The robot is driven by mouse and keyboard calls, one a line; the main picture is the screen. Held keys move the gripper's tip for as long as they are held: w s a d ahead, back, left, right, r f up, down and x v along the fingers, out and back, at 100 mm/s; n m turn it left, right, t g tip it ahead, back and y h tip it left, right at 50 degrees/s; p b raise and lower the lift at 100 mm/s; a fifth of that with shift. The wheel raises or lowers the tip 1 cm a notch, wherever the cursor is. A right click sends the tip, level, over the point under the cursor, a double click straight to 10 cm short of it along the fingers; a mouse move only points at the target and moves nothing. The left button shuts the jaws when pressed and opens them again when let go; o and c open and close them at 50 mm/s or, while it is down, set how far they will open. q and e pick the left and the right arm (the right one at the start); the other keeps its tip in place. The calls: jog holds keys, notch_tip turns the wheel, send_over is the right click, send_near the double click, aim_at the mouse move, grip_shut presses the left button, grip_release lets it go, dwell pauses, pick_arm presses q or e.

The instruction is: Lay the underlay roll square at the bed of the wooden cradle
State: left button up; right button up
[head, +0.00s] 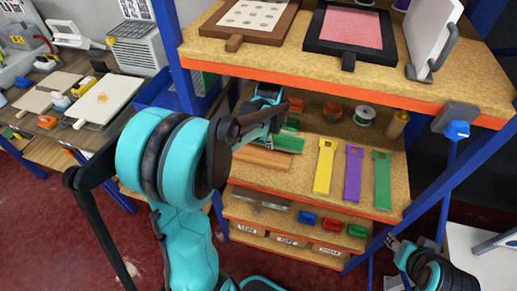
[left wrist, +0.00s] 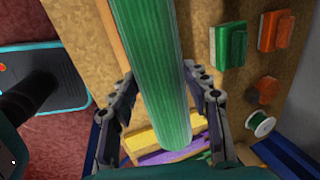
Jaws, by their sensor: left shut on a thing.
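The underlay roll is a ribbed green cylinder (left wrist: 150,65), running lengthwise between the fingers of my left gripper (left wrist: 163,108) in the left wrist view. In the head view the roll (head: 287,143) shows at the middle shelf, partly hidden by my left arm and gripper (head: 271,127). The left gripper is shut on it. What looks like the wooden cradle (head: 262,159) lies just in front of and below the roll; its bed is mostly hidden. I cannot tell whether they touch. My right gripper (head: 394,243) is at lower right, away from the shelf; its fingers are unclear.
Yellow (head: 324,165), purple (head: 353,172) and green (head: 382,180) strips lie right of the roll. A spool (head: 364,115) stands behind them. The upper shelf (head: 300,68) overhangs the middle one. A blue post (head: 178,60) stands left of the shelves.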

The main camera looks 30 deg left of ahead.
pick_arm(q)
jog(key=a+f, duration=0.2)
jog(key=a, duration=0.1)
jog(key=s+a+f+b, duration=0.1)
jog(key=a, duration=0.1)
notch_tip(320, 180, down, 4)
jog(key=shift+f+b, duration=0.1)
jog(key=shift+b, duration=0.8)
